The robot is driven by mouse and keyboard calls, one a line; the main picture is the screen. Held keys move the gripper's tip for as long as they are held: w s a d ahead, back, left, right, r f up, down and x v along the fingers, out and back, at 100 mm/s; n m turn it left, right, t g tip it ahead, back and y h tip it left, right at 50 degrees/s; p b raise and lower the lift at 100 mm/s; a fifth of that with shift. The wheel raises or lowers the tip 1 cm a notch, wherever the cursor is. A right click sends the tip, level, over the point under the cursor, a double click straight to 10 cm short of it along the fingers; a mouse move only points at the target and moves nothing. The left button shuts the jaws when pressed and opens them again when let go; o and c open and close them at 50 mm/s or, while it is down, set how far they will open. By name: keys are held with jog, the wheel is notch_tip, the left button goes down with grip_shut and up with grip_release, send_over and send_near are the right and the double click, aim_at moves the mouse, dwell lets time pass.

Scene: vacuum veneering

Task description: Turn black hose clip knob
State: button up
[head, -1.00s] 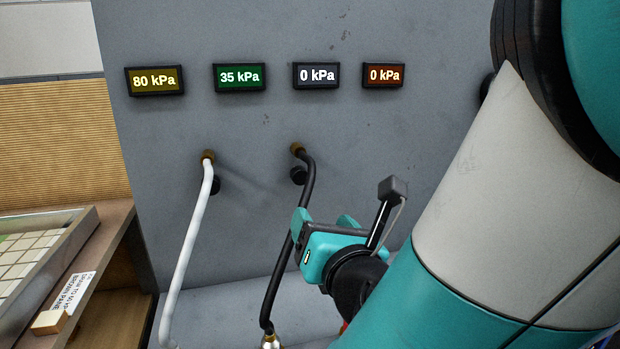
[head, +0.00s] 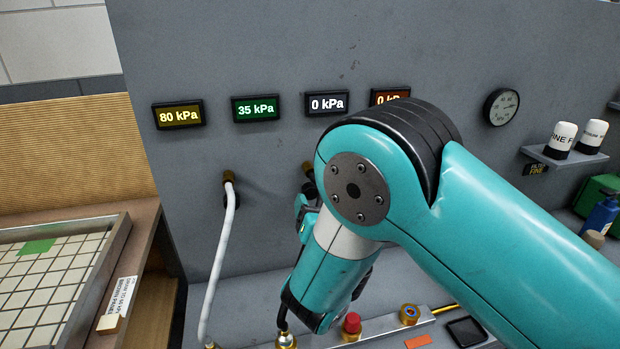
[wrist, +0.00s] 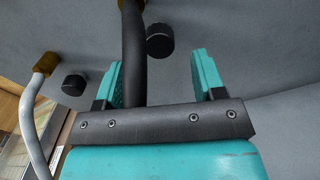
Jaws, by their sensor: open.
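The black hose clip knob (wrist: 160,40) is a round black knob beside the black hose (wrist: 133,55), against the grey panel. In the wrist view it lies just beyond and between the tips of my gripper (wrist: 158,66), apart from both fingers. My gripper is open, its teal fingers pointing at the panel. The black hose also passes between the fingers, near the left one. In the head view my gripper (head: 303,214) is partly covered by my arm.
A white hose (head: 222,255) hangs to the left, with its own black knob (wrist: 74,84). Pressure displays (head: 256,108) line the panel above. A red knob (head: 351,324) and brass fittings (head: 409,314) stand below my arm. A tiled tray (head: 50,295) is at left.

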jog(key=shift+p+x, duration=0.6)
jog(key=shift+x, duration=1.55)
